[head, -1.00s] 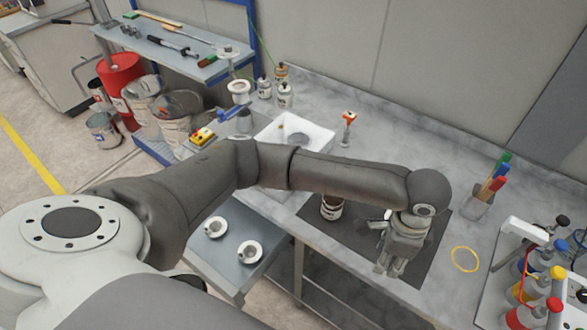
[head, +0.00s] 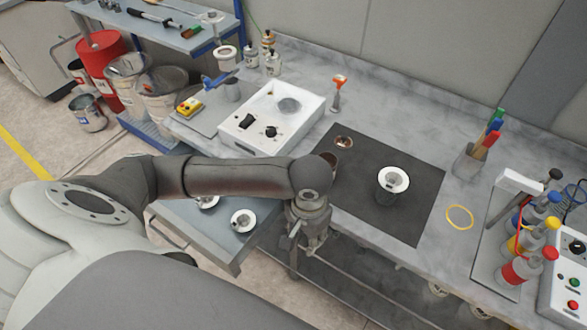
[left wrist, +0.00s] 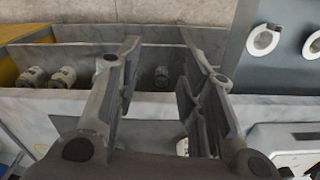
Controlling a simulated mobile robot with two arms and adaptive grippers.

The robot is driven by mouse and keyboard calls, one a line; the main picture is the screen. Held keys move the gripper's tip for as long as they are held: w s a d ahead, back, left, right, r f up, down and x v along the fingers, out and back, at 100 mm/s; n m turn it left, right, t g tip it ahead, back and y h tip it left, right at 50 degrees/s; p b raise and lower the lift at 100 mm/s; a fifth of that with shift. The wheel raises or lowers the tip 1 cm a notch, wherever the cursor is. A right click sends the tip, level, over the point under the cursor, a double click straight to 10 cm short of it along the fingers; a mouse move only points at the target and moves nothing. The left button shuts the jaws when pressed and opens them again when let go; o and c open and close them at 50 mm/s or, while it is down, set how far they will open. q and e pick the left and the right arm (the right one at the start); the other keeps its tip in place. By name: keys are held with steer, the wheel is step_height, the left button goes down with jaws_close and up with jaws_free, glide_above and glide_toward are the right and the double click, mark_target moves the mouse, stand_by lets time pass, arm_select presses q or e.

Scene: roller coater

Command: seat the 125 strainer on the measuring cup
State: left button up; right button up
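A white-rimmed strainer (head: 394,179) sits level on top of a dark grey cup (head: 387,198), apparently the measuring cup, on the dark mat (head: 425,200). Its number cannot be read. Two similar white-rimmed pieces, one clear (head: 243,220) and one partly behind my arm (head: 208,202), rest on the grey side tray; they also show at the top right of the left wrist view (left wrist: 263,40). My left gripper (head: 306,248) hangs at the bench's front edge, left of the mat and apart from the cup. Its fingers (left wrist: 160,60) are spread, with nothing held between them. My right gripper is out of view.
A brush holder (head: 468,162), a yellow ring (head: 459,217) and coloured bottles (head: 528,265) are on the right.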

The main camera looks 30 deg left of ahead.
arm_select(q)
step_height(320, 180, down, 12)
steer(key=s+a+n+b, duration=0.1)
steer(key=a+n+b, duration=0.1)
steer(key=b, duration=0.9)
steer(key=shift+s+a+f, duration=0.15)
steer(key=shift+a+f, duration=0.05)
steer(key=shift+f, duration=0.05)
